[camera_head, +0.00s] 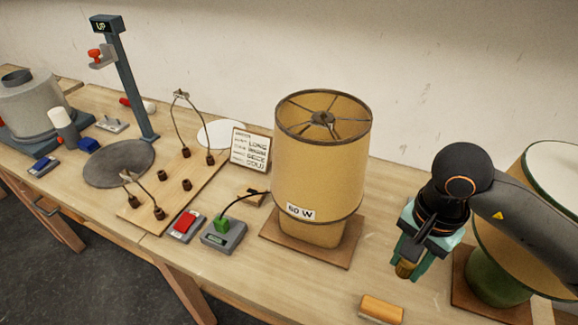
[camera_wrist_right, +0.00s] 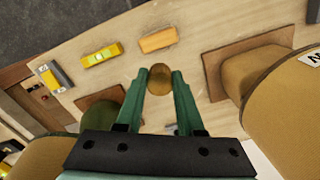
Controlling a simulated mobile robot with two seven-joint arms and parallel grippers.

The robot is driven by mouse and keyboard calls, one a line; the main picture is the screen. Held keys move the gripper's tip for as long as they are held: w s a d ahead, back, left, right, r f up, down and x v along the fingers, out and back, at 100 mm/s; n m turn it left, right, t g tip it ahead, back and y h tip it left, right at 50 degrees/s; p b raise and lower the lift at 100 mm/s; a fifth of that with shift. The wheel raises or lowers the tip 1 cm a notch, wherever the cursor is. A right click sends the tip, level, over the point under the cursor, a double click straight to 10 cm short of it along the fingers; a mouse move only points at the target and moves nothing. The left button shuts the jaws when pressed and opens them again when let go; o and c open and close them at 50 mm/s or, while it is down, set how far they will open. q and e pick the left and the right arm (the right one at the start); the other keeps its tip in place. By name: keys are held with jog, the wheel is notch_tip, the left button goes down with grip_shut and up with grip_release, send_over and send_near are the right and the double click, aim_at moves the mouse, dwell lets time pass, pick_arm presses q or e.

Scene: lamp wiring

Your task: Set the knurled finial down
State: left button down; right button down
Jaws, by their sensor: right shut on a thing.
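The knurled finial (camera_head: 404,269) is a small brass-brown piece between the fingertips of my right gripper (camera_head: 411,262). In the right wrist view the finial (camera_wrist_right: 159,79) sits between the two green fingers (camera_wrist_right: 160,92), which are shut on it. The gripper points down over the bare table to the right of the 60 W lamp. I cannot tell whether the finial touches the table. My left gripper is not in view.
The 60 W lamp (camera_head: 318,170) stands on a brown board left of the gripper. A green-based lamp (camera_head: 497,280) stands to the right. An orange-topped block (camera_head: 381,309) lies nearer the front edge. Bare wood (camera_head: 390,215) lies behind and left of the gripper.

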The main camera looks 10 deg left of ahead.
jog(key=shift+s+a+f+m, duration=0.2)
jog(key=shift+a+m, duration=0.25)
jog(key=shift+m, duration=0.45)
jog(key=s+a+f+m+b, duration=0.2)
jog(key=a+m, duration=0.4)
jog(key=m, duration=0.8)
jog(key=s+a+f+m+b, duration=0.1)
jog(key=a+m, duration=0.6)
jog(key=m, duration=0.7)
jog(key=shift+s+f+m+b, duration=0.4)
jog(key=shift+s+b, duration=0.2)
jog(key=shift+s, duration=0.15)
jog(key=shift+a, duration=0.1)
